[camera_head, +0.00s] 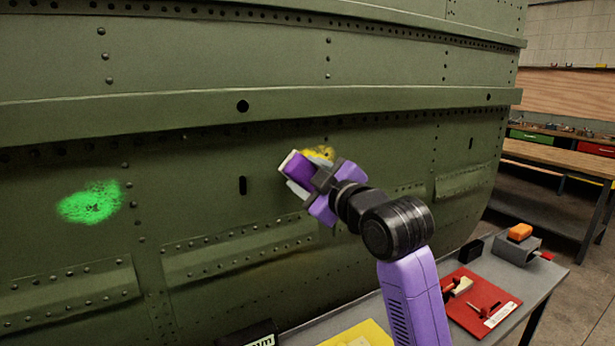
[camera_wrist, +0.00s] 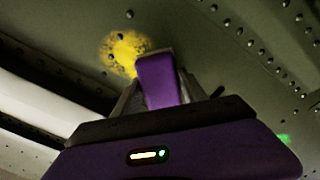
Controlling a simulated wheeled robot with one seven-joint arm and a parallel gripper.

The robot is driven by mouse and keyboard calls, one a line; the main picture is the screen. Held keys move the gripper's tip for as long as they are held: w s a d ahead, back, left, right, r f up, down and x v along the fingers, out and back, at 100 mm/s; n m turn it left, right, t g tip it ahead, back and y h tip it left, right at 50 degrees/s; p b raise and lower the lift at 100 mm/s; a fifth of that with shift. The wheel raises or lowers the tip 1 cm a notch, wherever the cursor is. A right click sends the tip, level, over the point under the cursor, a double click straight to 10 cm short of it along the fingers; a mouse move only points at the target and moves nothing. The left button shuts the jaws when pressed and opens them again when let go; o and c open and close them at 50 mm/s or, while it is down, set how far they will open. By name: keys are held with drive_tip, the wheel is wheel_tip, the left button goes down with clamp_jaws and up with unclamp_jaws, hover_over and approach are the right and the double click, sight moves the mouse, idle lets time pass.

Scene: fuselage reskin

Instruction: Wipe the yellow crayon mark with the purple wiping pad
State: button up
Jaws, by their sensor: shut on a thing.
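The yellow crayon mark (camera_head: 319,153) is a blotch on the green fuselage panel (camera_head: 220,210), below the long horizontal rail. It also shows in the wrist view (camera_wrist: 122,50), just beyond the pad. The purple wiping pad (camera_head: 297,167) has a pale face on its left side in the head view, and it shows end-on in the wrist view (camera_wrist: 157,80). My gripper (camera_head: 306,182) is shut on the pad and holds it tilted in front of the panel. The pad hides part of the mark's lower edge. I cannot tell whether the pad touches the panel.
A green mark (camera_head: 90,202) is on the panel at the left. A raised horizontal rail (camera_head: 180,108) crosses above the yellow mark.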

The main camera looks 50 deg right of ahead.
sight(334, 161)
drive_tip(key=shift+x, duration=1)
idle(0.4)
drive_tip(key=shift+s+d, duration=0.3)
drive_tip(key=shift+d, duration=0.55)
drive_tip(key=shift+s+d, duration=0.3)
drive_tip(key=shift+d, duration=0.5)
drive_tip(key=d, duration=0.2)
drive_tip(key=s+d+b, duration=0.1)
drive_tip(key=d, duration=0.4)
drive_tip(key=shift+s+b, duration=0.3)
